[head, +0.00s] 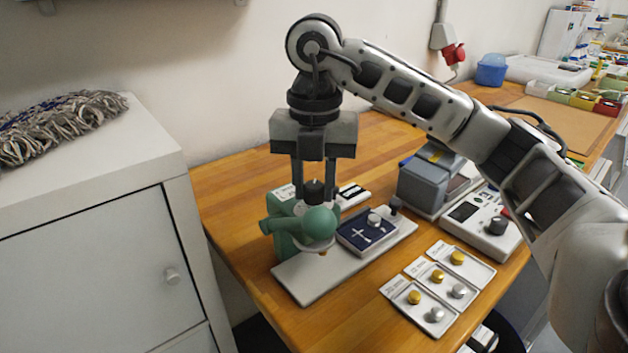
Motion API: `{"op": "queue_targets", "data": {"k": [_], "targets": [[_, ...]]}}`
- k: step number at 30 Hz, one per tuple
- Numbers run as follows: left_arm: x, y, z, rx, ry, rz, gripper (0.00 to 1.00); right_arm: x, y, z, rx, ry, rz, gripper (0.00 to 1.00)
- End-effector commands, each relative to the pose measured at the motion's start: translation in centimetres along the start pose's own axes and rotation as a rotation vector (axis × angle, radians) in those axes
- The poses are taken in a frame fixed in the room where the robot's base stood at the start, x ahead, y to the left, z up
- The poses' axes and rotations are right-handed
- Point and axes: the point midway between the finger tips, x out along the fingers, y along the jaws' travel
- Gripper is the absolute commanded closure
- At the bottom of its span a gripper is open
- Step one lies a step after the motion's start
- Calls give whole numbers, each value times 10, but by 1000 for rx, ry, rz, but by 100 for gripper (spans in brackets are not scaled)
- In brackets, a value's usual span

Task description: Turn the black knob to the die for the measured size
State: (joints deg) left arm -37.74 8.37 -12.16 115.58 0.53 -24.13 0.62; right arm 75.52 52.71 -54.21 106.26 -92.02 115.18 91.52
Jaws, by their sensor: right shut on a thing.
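The black knob (315,187) sits on top of the green press (284,243), which stands on a pale base plate (301,287). My right gripper (313,194) points straight down with one finger on each side of the knob and is shut on it. My left gripper is not in view.
A dark blue pad (366,233) with a silver piece lies beside the press. Small trays (419,309) with gold and silver buttons lie at the front right. A grey box (430,182) and a white device (481,222) with its own dark knob stand behind them. A white cabinet (92,250) is at left.

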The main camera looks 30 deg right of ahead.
Motion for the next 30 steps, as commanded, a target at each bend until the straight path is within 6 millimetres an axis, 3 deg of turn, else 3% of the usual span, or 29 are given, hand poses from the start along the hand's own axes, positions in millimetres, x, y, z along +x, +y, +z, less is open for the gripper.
{"op": "queue_targets", "data": {"k": [11, 12, 14, 23, 26, 30], "targets": [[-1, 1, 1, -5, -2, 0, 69, -2, 0, 1, 7, -4, 4, 94], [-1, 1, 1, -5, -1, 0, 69, -2, 0, 1, 7, -4, 4, 60], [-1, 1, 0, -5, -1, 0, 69, -1, 0, 1, 7, -3, 4, 49], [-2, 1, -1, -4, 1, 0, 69, -3, 0, 0, 4, -2, 2, 49], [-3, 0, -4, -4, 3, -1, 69, -12, 0, 1, 4, -3, 2, 49], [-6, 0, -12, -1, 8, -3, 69, -39, 0, 1, 6, -7, 5, 49]]}}
